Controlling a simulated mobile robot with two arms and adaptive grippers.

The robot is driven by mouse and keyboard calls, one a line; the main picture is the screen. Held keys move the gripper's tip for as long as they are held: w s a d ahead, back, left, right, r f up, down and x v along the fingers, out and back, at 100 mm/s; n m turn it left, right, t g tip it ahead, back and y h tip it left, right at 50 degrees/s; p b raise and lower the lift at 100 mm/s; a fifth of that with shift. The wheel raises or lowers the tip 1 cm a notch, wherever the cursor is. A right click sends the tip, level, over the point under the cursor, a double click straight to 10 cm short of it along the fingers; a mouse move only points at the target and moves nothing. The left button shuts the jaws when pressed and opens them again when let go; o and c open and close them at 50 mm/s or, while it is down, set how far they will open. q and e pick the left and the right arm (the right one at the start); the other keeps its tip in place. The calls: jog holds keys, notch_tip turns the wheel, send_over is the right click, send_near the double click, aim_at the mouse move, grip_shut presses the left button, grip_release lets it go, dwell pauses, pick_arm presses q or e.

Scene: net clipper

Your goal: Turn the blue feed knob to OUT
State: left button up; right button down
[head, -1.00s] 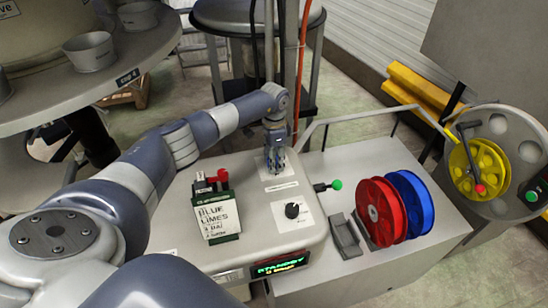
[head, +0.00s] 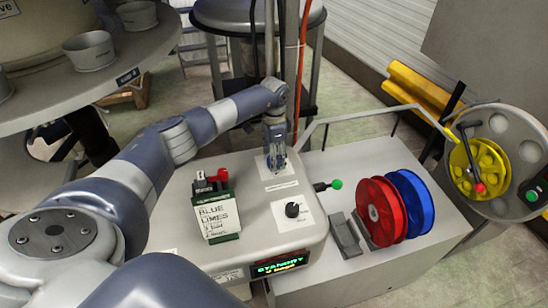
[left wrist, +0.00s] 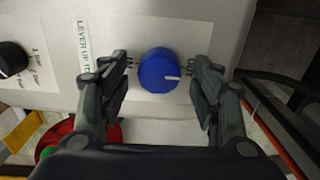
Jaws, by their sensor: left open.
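The blue feed knob (left wrist: 158,70) sits on a white label plate on the machine top, with a white pointer line toward the right in the left wrist view. My left gripper (left wrist: 160,88) is open, with one finger on each side of the knob and a gap on both sides. In the head view my left gripper (head: 275,160) points down over the plate at the back of the machine, and mostly hides the knob. My right gripper does not show.
Red (head: 374,212) and blue (head: 424,203) spools stand to the right. A lit display (head: 280,264) faces front.

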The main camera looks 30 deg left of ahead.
pick_arm(q)
notch_tip(320, 180, up, 11)
jog(key=shift+f, duration=0.15)
dwell(0.6)
